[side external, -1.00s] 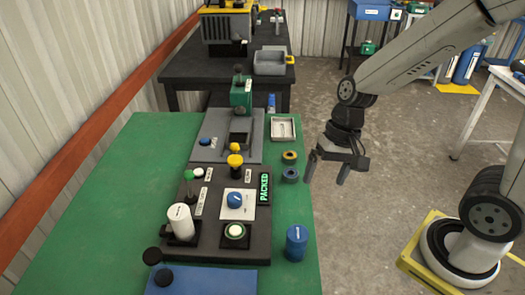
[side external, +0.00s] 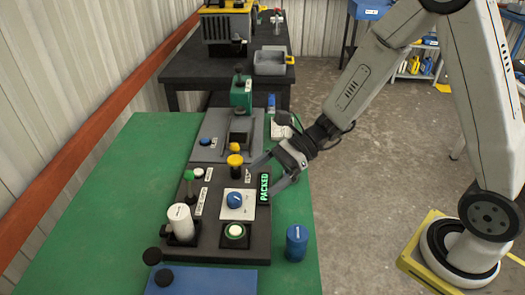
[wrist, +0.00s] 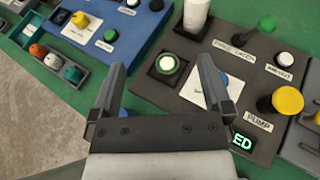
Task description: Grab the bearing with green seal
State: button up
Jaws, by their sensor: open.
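A round piece with a green ring around a white centre (side external: 235,230) sits in a square black holder near the front of the dark panel; it looks like the bearing with green seal. In the wrist view it (wrist: 167,64) shows beyond and between my fingertips. My gripper (side external: 264,178) is open and empty, fingers apart, over the right edge of the panel by the lit PACKED sign. It is behind and to the right of the green-ringed piece, not touching it. Two rings seen earlier right of the panel are hidden behind my gripper.
On the dark panel (side external: 205,247) stand a white cylinder (side external: 180,222), a blue knob (side external: 235,199), a yellow-topped plunger (side external: 235,161) and a green-topped post (side external: 189,175). A blue canister (side external: 297,243) stands to the right. The green tabletop at left is clear.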

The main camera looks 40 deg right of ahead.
send_near(238, 229)
jog(key=shift+x, duration=1)
jog(key=shift+s+a+f, duration=0.1)
jog(key=shift+s, duration=0.05)
jog(key=shift+x, duration=1.25)
jog(key=shift+a, duration=0.1)
jog(key=shift+x, duration=2.5)
grip_shut()
